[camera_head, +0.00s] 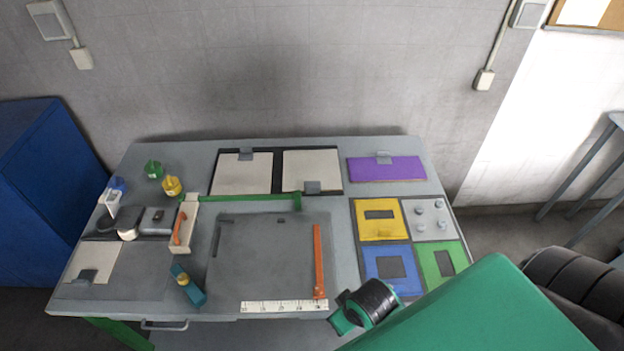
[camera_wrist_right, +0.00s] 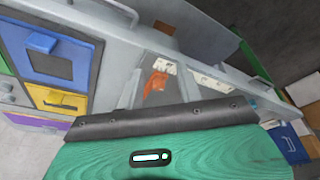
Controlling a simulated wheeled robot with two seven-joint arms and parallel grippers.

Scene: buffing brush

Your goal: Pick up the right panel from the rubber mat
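The right panel (camera_head: 310,168) is a pale flat plate on the black rubber mat (camera_head: 278,172) at the back of the workbench. A small grey tab (camera_head: 312,187) is at its front edge. The left panel (camera_head: 241,174) lies beside it on the same mat, with a grey tab at its back edge. My right arm enters the head view from the lower right, green and black. Its end (camera_head: 365,306) is at the bench's front edge, well away from the panel. Its fingers cannot be made out in either view. My left gripper is not in view.
A purple plate (camera_head: 386,169) lies right of the mat. Yellow, grey, blue and green squares sit in front of it. A green rail (camera_head: 250,198), an orange strip (camera_head: 319,262) and a white ruler (camera_head: 284,306) frame the grey work area. Small bottles stand at left.

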